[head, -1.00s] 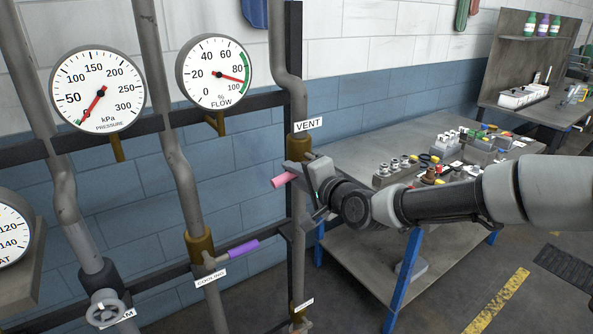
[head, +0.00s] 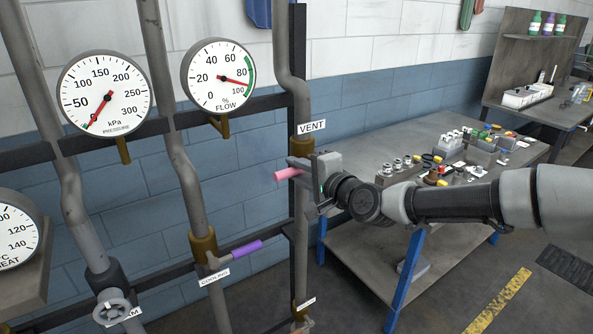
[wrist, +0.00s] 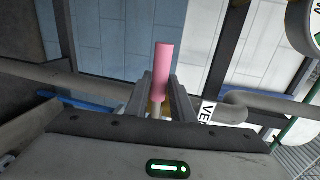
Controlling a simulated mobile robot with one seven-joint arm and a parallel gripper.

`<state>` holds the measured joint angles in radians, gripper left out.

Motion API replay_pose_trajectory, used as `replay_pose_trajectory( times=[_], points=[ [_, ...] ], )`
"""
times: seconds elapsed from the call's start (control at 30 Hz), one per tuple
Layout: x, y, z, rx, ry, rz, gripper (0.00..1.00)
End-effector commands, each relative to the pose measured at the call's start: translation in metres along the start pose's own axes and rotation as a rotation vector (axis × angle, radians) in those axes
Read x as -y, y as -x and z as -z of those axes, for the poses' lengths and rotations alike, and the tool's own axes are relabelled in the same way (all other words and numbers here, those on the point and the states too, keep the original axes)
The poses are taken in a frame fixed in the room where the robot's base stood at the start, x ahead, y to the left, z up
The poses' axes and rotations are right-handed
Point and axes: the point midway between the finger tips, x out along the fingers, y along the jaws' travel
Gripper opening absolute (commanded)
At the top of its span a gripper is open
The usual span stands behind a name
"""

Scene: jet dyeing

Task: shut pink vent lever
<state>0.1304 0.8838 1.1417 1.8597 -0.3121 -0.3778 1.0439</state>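The pink vent lever (head: 287,174) is on the right-hand pipe below the VENT label (head: 312,127). Its pink grip points left, nearly level, in the head view. My gripper (head: 303,170) is at the lever, reaching in from the right. In the wrist view, the pink grip (wrist: 163,70) shows between my two fingers (wrist: 160,88), with hardly any gap on either side, and its pale stem runs down between them. The fingers look shut on it. The valve body behind is partly hidden by my gripper.
A purple cooling lever (head: 235,250) is on the middle pipe, low and left of my gripper. A handwheel (head: 112,307) is at lower left. The flow gauge (head: 218,75) and pressure gauge (head: 105,93) hang above. A cluttered workbench (head: 380,150) stands behind my arm.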

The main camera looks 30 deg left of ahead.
Motion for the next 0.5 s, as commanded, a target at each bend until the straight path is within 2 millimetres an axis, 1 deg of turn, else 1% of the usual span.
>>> replay_pose_trajectory(
  times=[0.03, 0.07, 0.37, 0.47, 0.5],
  points=[
    [0.001, 0.000, 0.000, 0.000, 0.001, 0.001, 0.31],
    [0.001, 0.000, 0.000, 0.000, 0.002, 0.001, 0.36],
    [0.000, 0.001, 0.000, 0.000, 0.004, -0.001, 0.36],
    [-0.001, 0.006, 0.000, 0.000, 0.004, -0.001, 0.36],
    [0.000, 0.011, 0.001, -0.001, 0.004, -0.001, 0.36]
  ],
)
